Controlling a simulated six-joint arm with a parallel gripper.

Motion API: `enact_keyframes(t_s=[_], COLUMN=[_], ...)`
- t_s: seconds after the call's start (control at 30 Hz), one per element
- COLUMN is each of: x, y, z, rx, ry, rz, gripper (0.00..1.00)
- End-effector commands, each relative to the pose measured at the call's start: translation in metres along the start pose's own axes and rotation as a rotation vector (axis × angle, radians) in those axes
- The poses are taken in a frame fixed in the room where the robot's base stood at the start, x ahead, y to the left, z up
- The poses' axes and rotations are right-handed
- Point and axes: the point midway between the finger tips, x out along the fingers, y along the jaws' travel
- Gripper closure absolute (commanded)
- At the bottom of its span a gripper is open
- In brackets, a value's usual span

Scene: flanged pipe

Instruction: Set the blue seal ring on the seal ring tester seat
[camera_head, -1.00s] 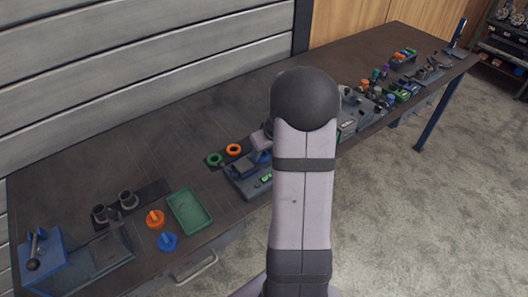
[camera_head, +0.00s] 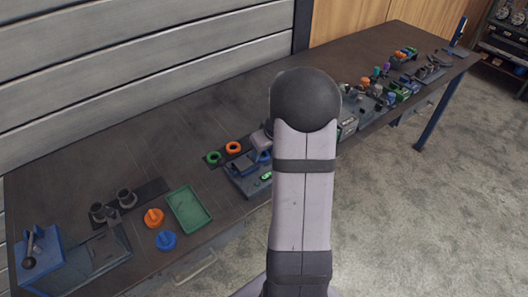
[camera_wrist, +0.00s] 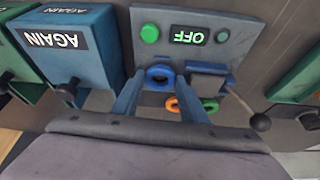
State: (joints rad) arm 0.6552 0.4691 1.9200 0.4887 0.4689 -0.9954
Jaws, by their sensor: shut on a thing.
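The blue seal ring (camera_wrist: 160,74) is between the two finger tips of my gripper (camera_wrist: 163,82) in the wrist view, and the gripper is shut on it. The ring is at the grey tester (camera_wrist: 215,20), below its OFF display (camera_wrist: 189,36). I cannot tell whether the ring touches the seat, which is hidden under it.
A green ring (camera_head: 213,157) and an orange ring (camera_head: 233,147) lie on a dark mat behind the tester. A lever with a dark knob (camera_wrist: 260,122) sticks out beside my gripper. A blue AGAIN box (camera_wrist: 85,45) stands left in the wrist view. A green tray (camera_head: 207,226) lies left in the head view.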

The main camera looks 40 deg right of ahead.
Motion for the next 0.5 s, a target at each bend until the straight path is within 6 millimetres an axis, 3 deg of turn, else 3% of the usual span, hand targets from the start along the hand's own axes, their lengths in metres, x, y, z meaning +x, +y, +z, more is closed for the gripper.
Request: enact_keyframes(t_s=[0.1, 0.13, 0.2, 0.5], x=[-0.0001, -0.0001, -0.0001, 0.0002], y=[0.0001, 0.0001, 0.0000, -0.0013], z=[-0.0001, -0.0001, -0.0001, 0.0002], rx=[0.000, 0.000, 0.000, 0.000], ry=[0.000, 0.000, 0.000, -0.001], rz=[0.000, 0.000, 0.000, -0.003], gripper=[0.82, 0.59, 0.42, 0.39])
